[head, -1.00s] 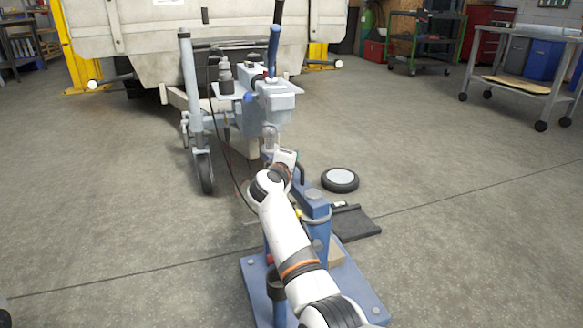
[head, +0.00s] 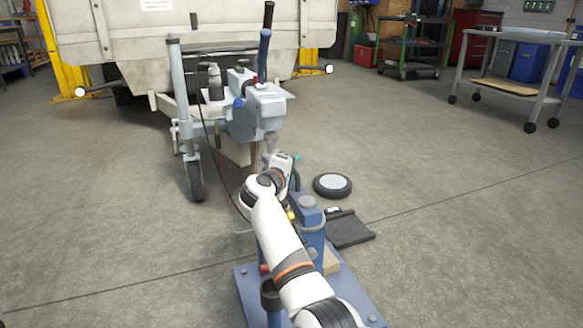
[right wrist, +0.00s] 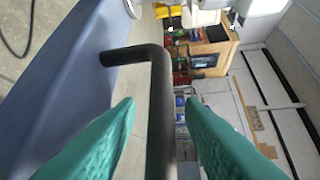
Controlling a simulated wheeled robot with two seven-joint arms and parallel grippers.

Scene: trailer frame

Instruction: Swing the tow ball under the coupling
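The grey trailer coupling (head: 266,104), with a blue and black lever on top, stands at the end of the trailer's drawbar. A small shiny metal piece (head: 271,140) shows just below it; I cannot tell whether it is the tow ball, as my right gripper and wrist cover much of that spot. A blue stand (head: 310,213) rises from a blue floor plate (head: 249,292). My right gripper (head: 293,158) is at the stand's top. In the right wrist view its teal fingers (right wrist: 160,112) are open on either side of a bent black handle (right wrist: 160,75), with gaps on both sides. My left gripper is out of view.
The trailer's jockey wheel (head: 196,180) stands left of the coupling. A loose wheel (head: 332,186) and a dark flat plate (head: 350,230) lie right of the stand. A dark cable hangs near the coupling.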

